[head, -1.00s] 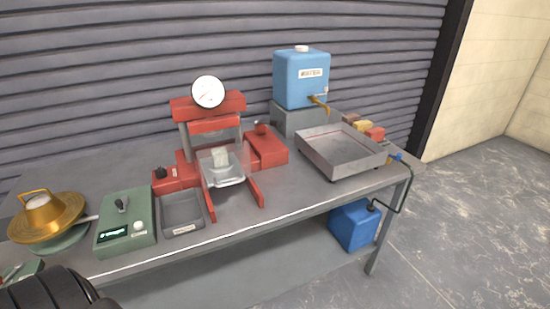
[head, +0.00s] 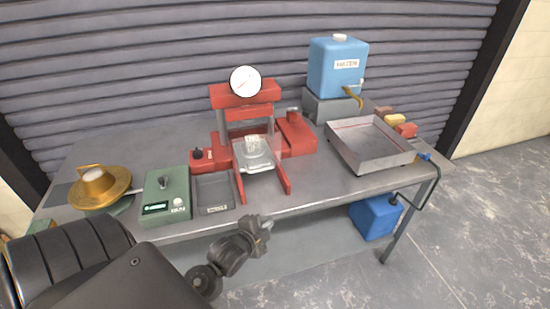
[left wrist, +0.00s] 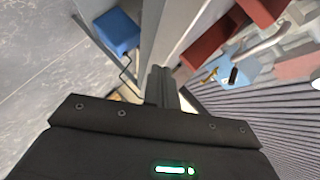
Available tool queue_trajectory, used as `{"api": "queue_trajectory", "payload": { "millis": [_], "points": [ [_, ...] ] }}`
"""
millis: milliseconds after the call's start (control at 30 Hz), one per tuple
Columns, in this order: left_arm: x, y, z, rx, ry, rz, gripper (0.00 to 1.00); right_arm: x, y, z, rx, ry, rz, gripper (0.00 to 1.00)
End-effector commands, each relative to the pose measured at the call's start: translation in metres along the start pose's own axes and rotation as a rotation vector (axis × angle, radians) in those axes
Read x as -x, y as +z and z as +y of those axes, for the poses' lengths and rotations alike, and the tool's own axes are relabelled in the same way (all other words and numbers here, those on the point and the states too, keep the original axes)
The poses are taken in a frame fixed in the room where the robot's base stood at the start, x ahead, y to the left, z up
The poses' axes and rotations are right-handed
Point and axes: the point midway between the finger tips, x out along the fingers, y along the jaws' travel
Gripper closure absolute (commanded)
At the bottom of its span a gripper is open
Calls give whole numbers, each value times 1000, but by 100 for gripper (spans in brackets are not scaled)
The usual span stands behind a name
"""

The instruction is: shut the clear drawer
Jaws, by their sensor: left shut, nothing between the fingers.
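The clear drawer (head: 256,160) sits low in the red press (head: 243,95), between its two forward red rails, with a pale block (head: 252,144) in or behind it. It appears to stick out toward the front; how far is hard to tell. My left gripper (head: 265,224) is shut and empty, in front of the table edge, below and apart from the drawer. Its closed fingers also show in the left wrist view (left wrist: 161,80). I cannot make out the drawer clearly in that view. My right gripper is not in view.
Left of the press are a grey tray (head: 214,193), a green scale (head: 166,194) and a brass dish (head: 100,186). Right are a metal pan (head: 370,145) and a blue water tank (head: 338,68). A blue can (head: 375,217) stands below the table.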

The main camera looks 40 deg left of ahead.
Motion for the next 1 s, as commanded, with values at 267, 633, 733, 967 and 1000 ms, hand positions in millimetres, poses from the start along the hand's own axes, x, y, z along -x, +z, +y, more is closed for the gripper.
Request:
{"api": "queue_trajectory", "payload": {
  "millis": [267, 633, 733, 967, 1000],
  "points": [
    [-6, -11, -101, -366, -353, 66, 100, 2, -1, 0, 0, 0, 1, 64],
    [-9, -14, -125, -460, -445, 63, 100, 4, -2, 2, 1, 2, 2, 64],
    [-19, -16, -131, -459, -445, 63, 100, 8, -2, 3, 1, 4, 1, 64],
    [-60, -23, -150, -458, -443, 62, 100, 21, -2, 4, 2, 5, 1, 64],
    [-67, -25, -153, -458, -444, 62, 100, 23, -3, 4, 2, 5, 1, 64]
  ]
}}
